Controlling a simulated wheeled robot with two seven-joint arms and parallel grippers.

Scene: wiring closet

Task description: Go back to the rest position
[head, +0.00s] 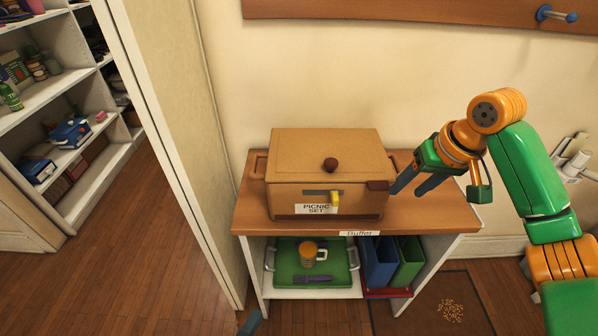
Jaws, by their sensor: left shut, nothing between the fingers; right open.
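My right gripper (416,183) is open and empty, its blue fingers beside the right side of the picnic set box (284,198), above the buffet top (440,213). Its green and orange arm comes in from the right. Only a blue fingertip of my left gripper (250,322) shows at the bottom edge, low in front of the buffet; it is shut with nothing in it, and the rest of it is out of view. The tan box has its lid on, with a dark round knob (330,165) and a yellow latch (335,203) on its front.
The buffet's lower shelf holds a green tray (283,273) with an orange mug (308,255), and blue and green upright holders (379,263). A mat (400,318) with crumbs lies at lower right. A doorway and shelves (85,190) are at left. Open floor lies left of the buffet.

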